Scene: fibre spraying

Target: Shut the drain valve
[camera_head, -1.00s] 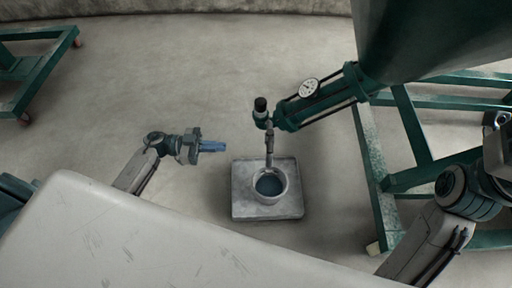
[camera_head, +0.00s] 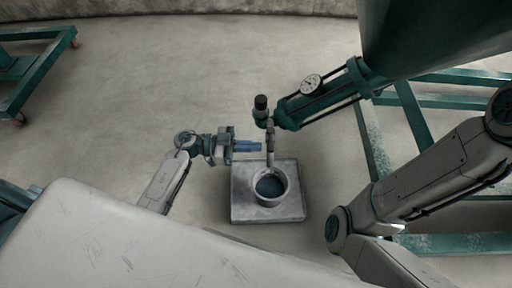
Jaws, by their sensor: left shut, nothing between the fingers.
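The drain valve (camera_head: 262,112) has a dark knob on top and sits at the lower left end of a green pipe with a gauge. A grey spout (camera_head: 270,152) hangs down from it towards a small round pot (camera_head: 269,187) holding dark liquid. My left gripper (camera_head: 258,146) is shut and empty. Its blue fingers point right, with the tips close to the spout, below the valve in the picture; I cannot tell whether they touch it. My right arm comes in from the right, but its gripper cannot be made out.
The pot stands on a square grey slab (camera_head: 240,203). A round gauge (camera_head: 311,84) sits on the green pipe (camera_head: 330,98). A large green tank (camera_head: 430,35) and its frame (camera_head: 415,118) fill the right. Open floor lies at the left and back.

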